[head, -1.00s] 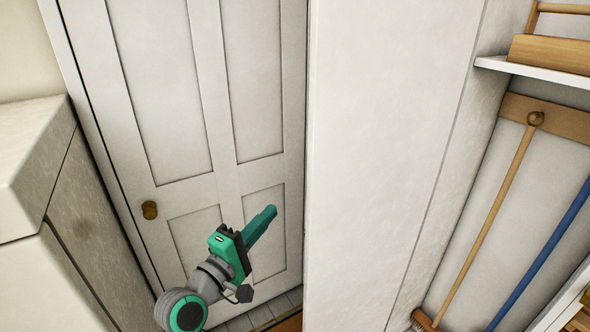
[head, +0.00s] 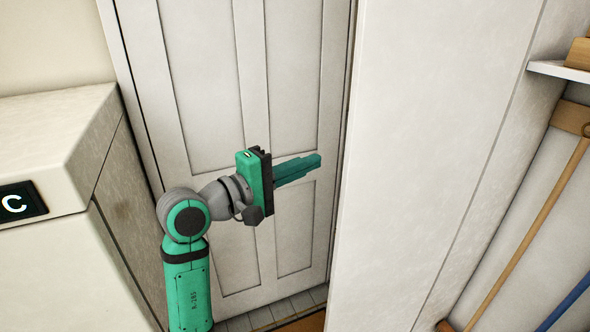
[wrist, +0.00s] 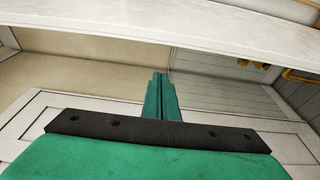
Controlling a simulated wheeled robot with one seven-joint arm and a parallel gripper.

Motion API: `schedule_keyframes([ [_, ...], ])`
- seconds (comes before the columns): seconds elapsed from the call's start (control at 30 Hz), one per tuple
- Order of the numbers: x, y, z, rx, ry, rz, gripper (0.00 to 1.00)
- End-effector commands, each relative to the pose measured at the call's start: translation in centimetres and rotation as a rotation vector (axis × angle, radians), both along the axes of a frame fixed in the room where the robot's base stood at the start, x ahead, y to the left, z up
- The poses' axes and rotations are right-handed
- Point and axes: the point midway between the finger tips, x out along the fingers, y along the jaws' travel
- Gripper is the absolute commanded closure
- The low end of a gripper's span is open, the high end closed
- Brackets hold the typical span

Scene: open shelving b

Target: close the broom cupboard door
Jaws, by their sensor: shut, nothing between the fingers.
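The broom cupboard door appears to be the plain white panel (head: 435,150), standing open in the head view beside the space with the brooms. A seam runs down its right side, and its free edge is at the left. No handle shows on the face I see. My gripper (head: 318,161) is shut and empty, in front of a panelled white door, its fingers pointing right toward the panel's free edge. In the head view a small gap shows between fingertips and edge; contact is not visible. In the wrist view the shut fingers (wrist: 160,100) point toward a white band across the top.
A panelled white door (head: 210,90) stands behind my arm. A pale cabinet (head: 50,125) with a dark "C" sign (head: 20,203) is close on the left. A wooden broom handle (head: 530,220), a blue handle (head: 568,303) and a shelf (head: 555,71) are at the right.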

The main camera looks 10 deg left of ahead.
Motion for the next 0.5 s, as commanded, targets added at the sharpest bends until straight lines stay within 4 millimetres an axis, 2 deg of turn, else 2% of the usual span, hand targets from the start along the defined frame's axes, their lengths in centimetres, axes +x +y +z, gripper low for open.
schedule_keyframes([
  [0.27, 3.7, -3.1, 0.0, 0.001, -0.001, -0.001, 1.0],
  [0.5, 1.0, -4.4, 0.0, 0.0, -0.003, 0.003, 1.0],
])
